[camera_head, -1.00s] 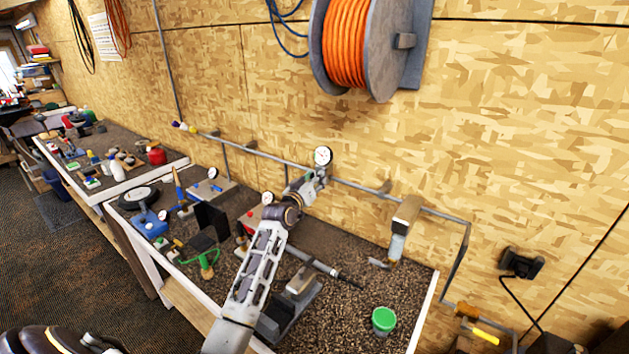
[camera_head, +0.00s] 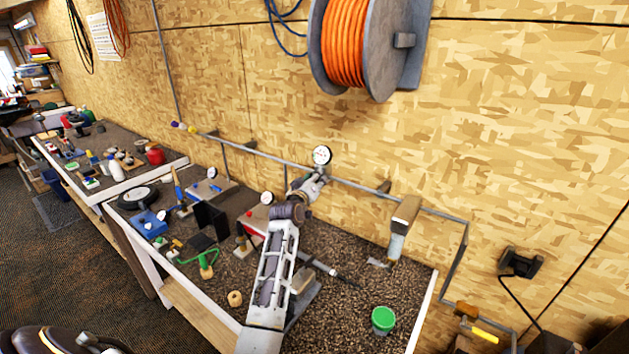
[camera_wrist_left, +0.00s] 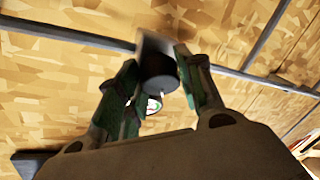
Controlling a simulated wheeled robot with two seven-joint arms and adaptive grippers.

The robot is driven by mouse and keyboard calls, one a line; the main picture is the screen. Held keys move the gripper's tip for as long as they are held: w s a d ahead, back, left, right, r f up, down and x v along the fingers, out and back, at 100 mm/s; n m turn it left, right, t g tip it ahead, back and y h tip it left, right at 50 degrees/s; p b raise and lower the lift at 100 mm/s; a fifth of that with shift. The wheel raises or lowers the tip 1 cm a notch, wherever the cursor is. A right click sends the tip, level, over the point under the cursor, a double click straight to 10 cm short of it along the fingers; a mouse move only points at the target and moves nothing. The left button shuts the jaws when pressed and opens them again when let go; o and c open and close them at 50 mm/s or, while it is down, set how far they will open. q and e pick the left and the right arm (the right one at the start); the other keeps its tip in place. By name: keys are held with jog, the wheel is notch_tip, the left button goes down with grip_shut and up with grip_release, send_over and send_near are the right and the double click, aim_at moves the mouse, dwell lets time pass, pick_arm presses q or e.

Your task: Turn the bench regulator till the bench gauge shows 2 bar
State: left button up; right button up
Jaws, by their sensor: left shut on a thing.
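The bench gauge (camera_head: 322,155) is a small round white dial on the pipe along the wall. Its needle is too small to read surely. My left gripper (camera_head: 316,178) is just below the gauge and hides most of the regulator in the head view. In the left wrist view, the regulator's dark round knob (camera_wrist_left: 158,72) sits between the fingers of my left gripper (camera_wrist_left: 160,82), which are shut on it. A small part of a white dial (camera_wrist_left: 153,105) shows past the knob. My right gripper is not in view.
The grey pipe (camera_head: 365,189) runs along the wall behind the bench. A block-topped tool (camera_head: 405,212) stands right of my arm, and a green-lidded tub (camera_head: 383,320) is near the front. A tan spool (camera_head: 235,298) and green stand (camera_head: 205,262) lie left of my arm.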

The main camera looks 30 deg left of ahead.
pick_arm(q)
jog(key=o, duration=1)
jog(key=shift+s, duration=0.1)
jog(key=s+d, duration=0.1)
jog(key=s, duration=1)
jog(key=shift+s+d+r, duration=0.25)
jog(key=shift+s+r, duration=0.05)
jog(key=shift+r, duration=0.1)
jog(key=shift+s, duration=0.1)
dwell(0.5)
